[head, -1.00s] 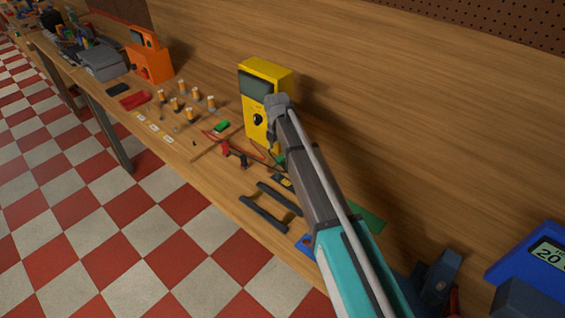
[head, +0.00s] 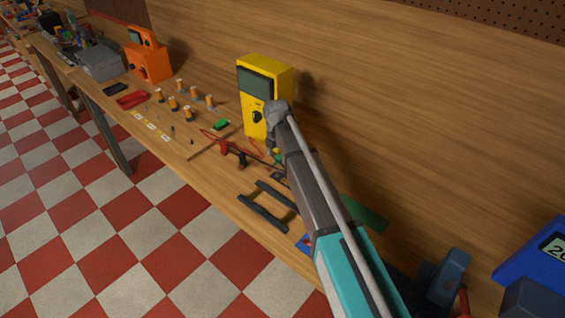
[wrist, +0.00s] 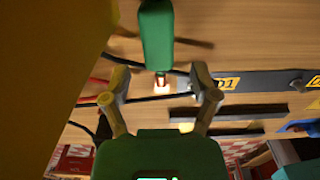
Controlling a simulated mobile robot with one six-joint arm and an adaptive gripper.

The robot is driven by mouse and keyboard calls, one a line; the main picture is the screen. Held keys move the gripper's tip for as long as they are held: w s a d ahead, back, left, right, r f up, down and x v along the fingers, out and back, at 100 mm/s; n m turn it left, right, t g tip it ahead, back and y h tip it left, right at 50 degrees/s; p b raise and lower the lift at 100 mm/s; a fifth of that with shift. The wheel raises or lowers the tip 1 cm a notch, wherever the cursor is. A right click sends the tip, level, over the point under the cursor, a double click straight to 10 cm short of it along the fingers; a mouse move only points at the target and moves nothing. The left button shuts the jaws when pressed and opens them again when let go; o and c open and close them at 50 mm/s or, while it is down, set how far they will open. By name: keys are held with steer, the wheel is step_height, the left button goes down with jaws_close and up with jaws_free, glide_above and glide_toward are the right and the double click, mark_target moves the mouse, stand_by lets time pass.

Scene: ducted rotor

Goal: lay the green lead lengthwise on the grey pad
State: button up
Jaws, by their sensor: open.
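A green lead piece (wrist: 156,35) with a copper-coloured tip shows at the top centre of the wrist view. Its tip points down the picture, between and just beyond my fingertips. My gripper (wrist: 160,84) is open, with one finger on each side of that line and nothing clearly held. In the head view my arm hides most of the gripper, in front of the yellow multimeter (head: 264,82). A dark grey strip with a yellow 01 label (wrist: 250,81) lies right of the fingers. I cannot tell whether this strip is the grey pad.
The multimeter stands close by the gripper. Red and black leads (head: 235,153) lie on the bench beside it. Two black bars (head: 264,213) lie nearer the front edge. Several small cylinders (head: 187,113) and a green block (head: 221,124) are further left.

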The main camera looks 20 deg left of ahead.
steer(key=shift+f+b, duration=0.45)
steer(key=shift+f, duration=0.3)
jaws_close()
stand_by(0.4)
